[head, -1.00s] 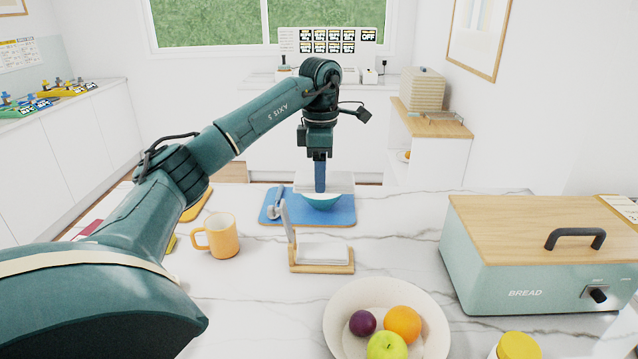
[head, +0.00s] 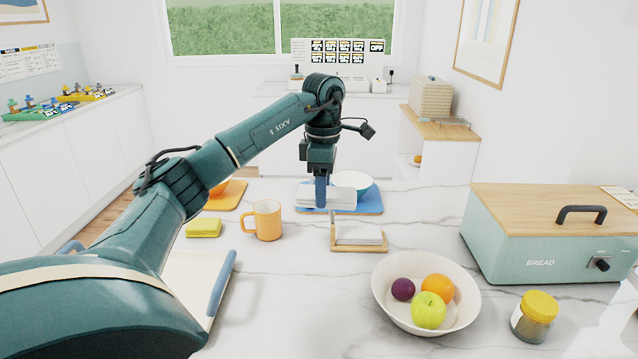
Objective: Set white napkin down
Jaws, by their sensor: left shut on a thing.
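My left gripper (head: 321,205) points down over the far part of the marble counter. It is shut on the white napkin (head: 341,199), which shows as a folded white stack on both sides of the fingers. The napkin is in front of the blue mat (head: 370,205) and overlaps it in the picture; I cannot tell whether it touches the mat. A wooden holder (head: 359,249) with white sheets in it stands nearer, to the right of the gripper. My right gripper is not in view.
A teal and white bowl (head: 352,181) stands on the mat behind the napkin. An orange mug (head: 267,222) and yellow sponge (head: 203,228) are to the left. A fruit bowl (head: 388,315), jar (head: 536,317) and bread box (head: 530,248) are nearer right. The middle front counter is clear.

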